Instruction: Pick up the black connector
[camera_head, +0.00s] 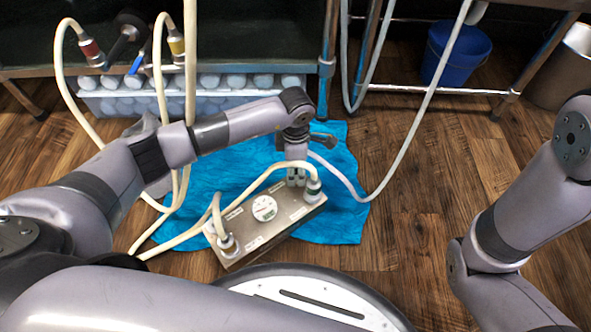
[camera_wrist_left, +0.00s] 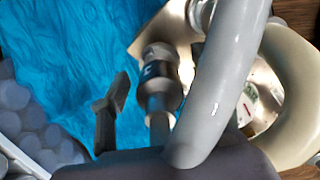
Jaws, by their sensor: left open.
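A connector with a dark band (camera_head: 313,187) stands on the right end of a metal box (camera_head: 262,222), with a hose curving from it. A dark-banded grey connector (camera_wrist_left: 160,75) shows in the left wrist view; I cannot tell for sure that it is the same one. My left gripper (camera_head: 296,182) points down, open, just left of the connector at the box's far edge. In the left wrist view one dark finger stands left of the connector, apart from it, and a pale hose (camera_wrist_left: 222,80) hides much of the right side. My right gripper is out of view.
The box sits on a crumpled blue cloth (camera_head: 345,175) on the wooden floor. Another hose connector (camera_head: 228,243) is on its left end. A blue bucket (camera_head: 457,53) and table legs stand behind. Several hoses hang at the left. The floor at right is clear.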

